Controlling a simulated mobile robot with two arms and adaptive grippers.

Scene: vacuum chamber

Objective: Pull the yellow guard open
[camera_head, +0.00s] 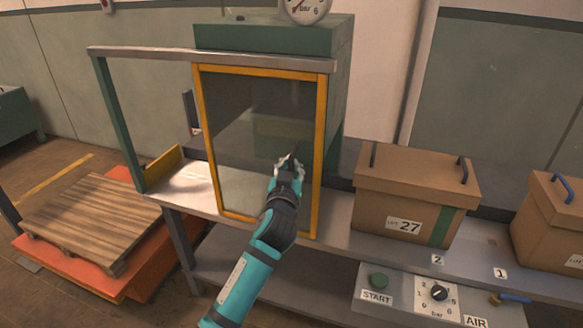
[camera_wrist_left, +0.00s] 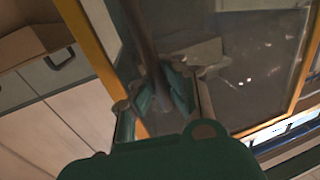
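The yellow guard (camera_head: 321,130) is a tall yellow frame around a see-through panel. It stands upright below a grey rail, in front of the green chamber (camera_head: 265,38), and covers its front. My left gripper (camera_head: 290,162) is at the right part of the panel, near the right frame bar. In the left wrist view, the guard's yellow bar (camera_wrist_left: 88,45) runs at the left, and a dark bar-like handle (camera_wrist_left: 143,35) passes between the fingertips (camera_wrist_left: 165,90). The fingers look closed on this handle; their contact is partly hidden. My right gripper is not in view.
The grey rail (camera_head: 130,52) runs on left of the guard to a green post (camera_head: 120,125), with an open gap below. Cardboard box 27 (camera_head: 390,205) stands right of the guard on the bench. A wooden pallet (camera_head: 85,222) lies at the left.

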